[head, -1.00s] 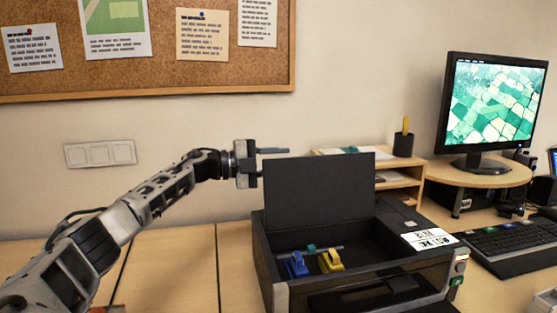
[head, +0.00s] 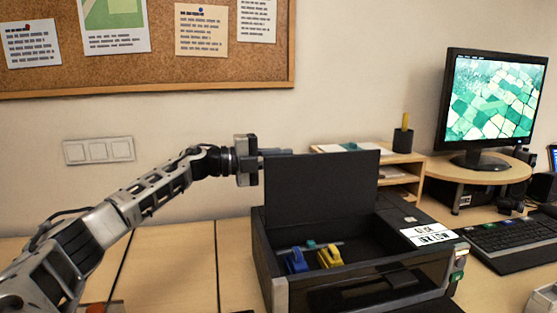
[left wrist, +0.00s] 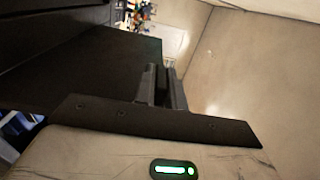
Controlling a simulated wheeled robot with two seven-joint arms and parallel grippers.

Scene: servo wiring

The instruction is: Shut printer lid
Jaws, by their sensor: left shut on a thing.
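The black printer (head: 278,262) stands on the desk with its lid (head: 322,188) up, close to upright at the back of the open body. My left gripper (head: 278,153) is at the lid's upper left corner, its fingers reaching right along the top edge. In the left wrist view its fingers (left wrist: 165,88) are close together beside the dark lid panel (left wrist: 85,75). It is shut on the lid's edge; the exact contact is partly hidden. My right gripper is not in view.
Inside the open printer are a blue part (head: 296,261) and a yellow part (head: 330,257). A wooden shelf (head: 398,160) with a pen cup (head: 402,141) stands behind. A monitor (head: 492,100) and keyboard (head: 510,240) are at the right. The desk left of the printer is mostly clear.

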